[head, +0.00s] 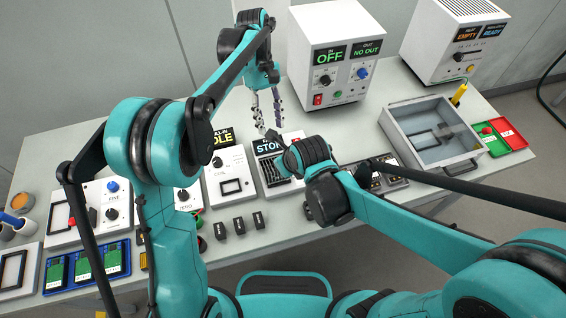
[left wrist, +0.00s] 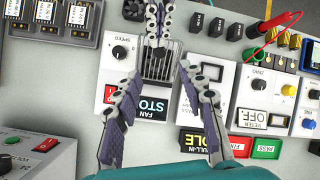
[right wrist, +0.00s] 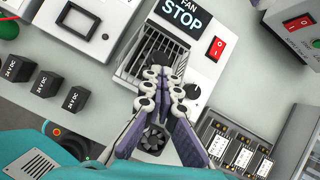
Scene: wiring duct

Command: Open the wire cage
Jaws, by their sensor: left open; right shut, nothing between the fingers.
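The wire cage (right wrist: 165,52) is a grid of thin bars on the front of the white fan unit, below its black STOP sign (right wrist: 182,14). It appears flat over its bay; its latch or hinge is not clear. It also shows in the left wrist view (left wrist: 160,63). My right gripper (right wrist: 160,82) is shut and empty, its tips over or at the cage's front edge; contact cannot be told. My left gripper (left wrist: 158,78) is open and empty, its fingers spread above the fan unit on the sign side. In the head view, my left gripper (head: 270,127) hangs behind the sign.
A small black fan (right wrist: 152,140) lies on the table in front of the unit. A red rocker switch (right wrist: 217,48) and a black knob (right wrist: 191,91) sit beside the cage. Several black 24V DC blocks (right wrist: 45,82) stand nearby. A grey open box (head: 430,130) is at the right.

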